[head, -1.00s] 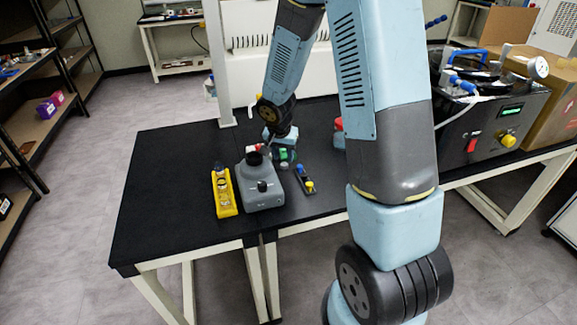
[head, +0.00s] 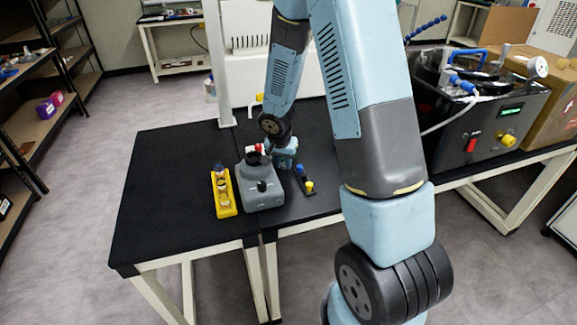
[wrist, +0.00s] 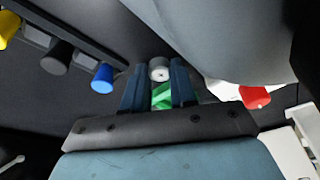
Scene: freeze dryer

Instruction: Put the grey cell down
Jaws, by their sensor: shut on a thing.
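In the wrist view a short light-grey round piece (wrist: 159,68) with a small dark centre, which I take as the grey cell, sits at the tips of my gripper (wrist: 157,82). The two blue fingers are closed in on it. A bright green piece (wrist: 162,96) shows between the fingers below it; I cannot tell if the two are joined. In the head view my gripper (head: 284,160) is low over the black table (head: 165,185), just behind and right of the grey device. The held cell is hidden there, and whether it touches the table is unclear.
The table's left part is clear.

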